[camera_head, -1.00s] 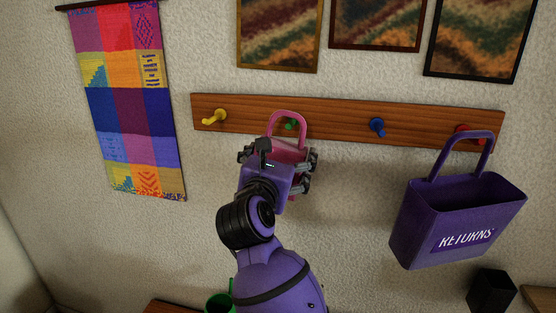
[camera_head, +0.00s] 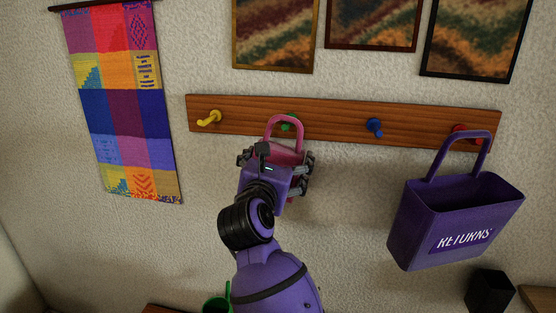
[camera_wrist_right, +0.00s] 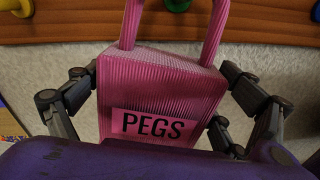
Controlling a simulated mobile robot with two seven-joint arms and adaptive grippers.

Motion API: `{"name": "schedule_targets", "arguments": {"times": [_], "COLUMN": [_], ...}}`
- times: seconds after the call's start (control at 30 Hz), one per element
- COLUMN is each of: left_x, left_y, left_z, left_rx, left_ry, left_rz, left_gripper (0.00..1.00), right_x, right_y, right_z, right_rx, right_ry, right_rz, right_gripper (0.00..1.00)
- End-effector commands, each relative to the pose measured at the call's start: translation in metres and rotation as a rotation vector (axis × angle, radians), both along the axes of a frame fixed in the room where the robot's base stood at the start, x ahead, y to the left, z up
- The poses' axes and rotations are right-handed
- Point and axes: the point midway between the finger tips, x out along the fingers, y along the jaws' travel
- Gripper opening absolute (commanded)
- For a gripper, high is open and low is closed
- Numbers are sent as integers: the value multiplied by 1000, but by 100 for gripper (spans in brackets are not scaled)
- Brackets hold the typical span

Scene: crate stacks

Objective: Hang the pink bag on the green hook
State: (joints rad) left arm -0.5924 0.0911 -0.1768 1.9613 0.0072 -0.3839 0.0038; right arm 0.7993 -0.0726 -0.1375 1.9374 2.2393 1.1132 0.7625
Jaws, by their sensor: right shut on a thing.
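The pink bag (camera_head: 284,153) is in my right gripper (camera_head: 277,162), mostly hidden behind it in the head view. In the right wrist view the bag (camera_wrist_right: 160,90) shows a ribbed body and a "PEGS" label, with the fingers closed on its two sides. Its handle stands up in front of the wooden rail. The green hook (camera_head: 290,121) shows inside the handle's loop, close to its top, and also at the top edge of the wrist view (camera_wrist_right: 177,4). I cannot tell whether the handle rests on the hook. My left gripper is out of view.
The rail (camera_head: 335,122) also carries a yellow hook (camera_head: 209,119), a blue hook (camera_head: 374,127) and a red hook (camera_head: 462,132). A purple "RETURNS" bag (camera_head: 420,225) hangs at the red hook. A woven hanging (camera_head: 122,115) is at the left, with framed pictures above.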

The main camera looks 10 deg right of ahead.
Motion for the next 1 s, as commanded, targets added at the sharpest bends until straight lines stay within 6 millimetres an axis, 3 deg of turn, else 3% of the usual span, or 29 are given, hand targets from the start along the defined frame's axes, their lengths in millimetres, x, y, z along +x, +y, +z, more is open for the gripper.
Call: {"name": "schedule_targets", "arguments": {"times": [0.17,0.2,0.23,0.77,1.0], "left_x": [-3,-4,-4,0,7], "left_y": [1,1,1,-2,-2], "left_z": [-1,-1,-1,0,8], "left_rx": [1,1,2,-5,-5], "left_ry": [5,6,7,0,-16], "left_rz": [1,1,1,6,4], "left_gripper": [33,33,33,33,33], "right_x": [0,0,0,0,-13], "right_y": [0,0,0,0,5], "right_z": [1,1,1,0,17], "right_rx": [-1,-1,0,0,-2], "right_ry": [-2,-2,-1,0,-6], "right_rz": [1,1,1,0,2], "right_gripper": [62,97,100,100,100]}}
